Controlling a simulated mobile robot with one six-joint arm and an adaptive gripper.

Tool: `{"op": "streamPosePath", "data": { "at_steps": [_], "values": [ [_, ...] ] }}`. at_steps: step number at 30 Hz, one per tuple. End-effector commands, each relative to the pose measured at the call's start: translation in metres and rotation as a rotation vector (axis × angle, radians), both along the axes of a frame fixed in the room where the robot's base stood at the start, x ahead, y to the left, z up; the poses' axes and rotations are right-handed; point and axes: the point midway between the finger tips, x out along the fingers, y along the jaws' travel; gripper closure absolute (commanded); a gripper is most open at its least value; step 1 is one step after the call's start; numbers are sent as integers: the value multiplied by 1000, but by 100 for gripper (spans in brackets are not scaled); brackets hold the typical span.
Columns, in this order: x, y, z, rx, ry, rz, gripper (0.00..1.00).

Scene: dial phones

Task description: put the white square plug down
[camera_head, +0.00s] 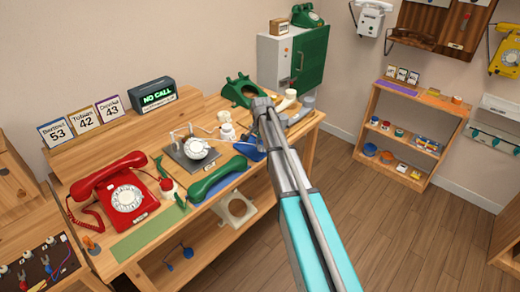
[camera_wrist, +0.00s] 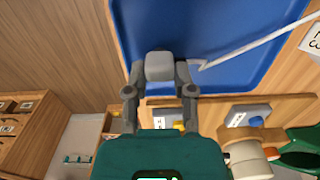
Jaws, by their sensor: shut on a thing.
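My gripper (camera_head: 262,106) is over the far right part of the wooden bench, and in the wrist view my gripper (camera_wrist: 160,72) is shut on a pale, square-faced block. This block, the white square plug (camera_wrist: 161,67), sits between the fingertips. A blue tray (camera_wrist: 230,45) fills the view behind it. I cannot tell whether the plug touches the tray. A thin white cord or rod (camera_wrist: 260,43) runs from beside the right finger to the upper right. In the head view the plug is hidden by my gripper, and a bit of blue tray (camera_head: 251,150) shows beside my arm.
A red dial phone (camera_head: 125,195), a green handset (camera_head: 217,178) and a dark base with a white dial (camera_head: 196,149) stand along the bench. A green phone body (camera_head: 241,91) is at the back. A small shelf (camera_head: 407,136) stands apart at right, with bare floor between.

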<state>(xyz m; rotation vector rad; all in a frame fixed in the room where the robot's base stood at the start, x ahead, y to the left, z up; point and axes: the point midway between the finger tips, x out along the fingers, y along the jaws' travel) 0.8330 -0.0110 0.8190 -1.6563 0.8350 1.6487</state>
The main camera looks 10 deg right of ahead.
Motion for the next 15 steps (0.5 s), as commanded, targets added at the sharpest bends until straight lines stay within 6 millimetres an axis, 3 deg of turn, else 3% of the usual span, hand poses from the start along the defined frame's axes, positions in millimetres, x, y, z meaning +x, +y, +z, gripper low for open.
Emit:
{"op": "streamPosePath", "data": {
  "at_steps": [13,14,15],
  "values": [
    [0,-1,-4,0,0,-1,100],
    [0,-1,-4,0,0,-1,65],
    [0,-1,-3,0,0,-1,58]
  ]
}}
